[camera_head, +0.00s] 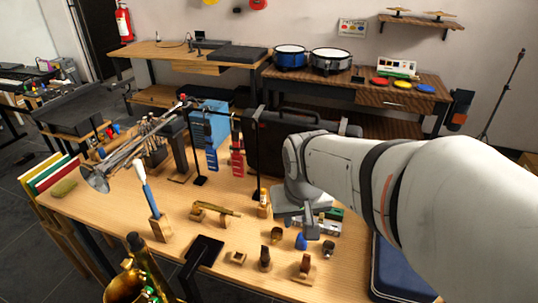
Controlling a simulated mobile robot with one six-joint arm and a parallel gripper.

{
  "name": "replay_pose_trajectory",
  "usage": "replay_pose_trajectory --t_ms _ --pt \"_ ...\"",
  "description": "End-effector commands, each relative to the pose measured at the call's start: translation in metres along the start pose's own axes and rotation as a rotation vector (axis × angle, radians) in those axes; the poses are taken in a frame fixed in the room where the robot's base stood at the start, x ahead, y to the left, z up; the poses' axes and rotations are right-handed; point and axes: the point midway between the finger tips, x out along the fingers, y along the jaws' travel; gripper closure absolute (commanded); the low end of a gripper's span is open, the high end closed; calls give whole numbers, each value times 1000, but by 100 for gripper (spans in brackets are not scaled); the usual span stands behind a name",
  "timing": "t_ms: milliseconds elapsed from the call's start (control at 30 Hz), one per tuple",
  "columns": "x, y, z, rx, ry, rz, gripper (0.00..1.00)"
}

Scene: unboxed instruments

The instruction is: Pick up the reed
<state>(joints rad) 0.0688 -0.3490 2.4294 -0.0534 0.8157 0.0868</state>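I cannot make out a reed for certain; the small items on the wooden table (345,262) are too small to tell apart. Candidates near the front are a small pale wooden piece (238,257), a dark piece on a wooden base (265,256) and a reddish-brown piece on a wooden base (305,265). My gripper (312,229) points down over the right part of the table, behind the reddish-brown piece. Its fingers are seen nearly edge-on, so their opening and any contact are hidden. My arm hides the table's right back part.
A blue item (301,241), a small brown item (277,235) and a green box (334,213) lie close to my gripper. A brass instrument (150,270) rises at the front left. A dark stand (203,250) and a blue case (400,278) flank the front. Bare wood shows at the front.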

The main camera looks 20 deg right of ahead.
Motion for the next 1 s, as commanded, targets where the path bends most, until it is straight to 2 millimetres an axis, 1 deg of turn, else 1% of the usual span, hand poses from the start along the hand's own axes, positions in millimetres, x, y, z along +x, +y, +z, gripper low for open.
replay_pose_trajectory --t_ms 33,100,167,200,300,400,500,600,1000 --pt "17 8 -18 46 1 21 75" --pt "36 20 -46 117 19 48 75" --pt "55 30 -69 177 36 69 75" --pt "68 38 -84 214 48 81 75" --pt "100 56 -116 300 77 104 75" --pt "129 71 -140 367 101 117 75" --pt "151 83 -156 416 118 123 75" --pt "164 90 -165 444 130 125 75" --pt "205 100 -173 457 134 125 75"
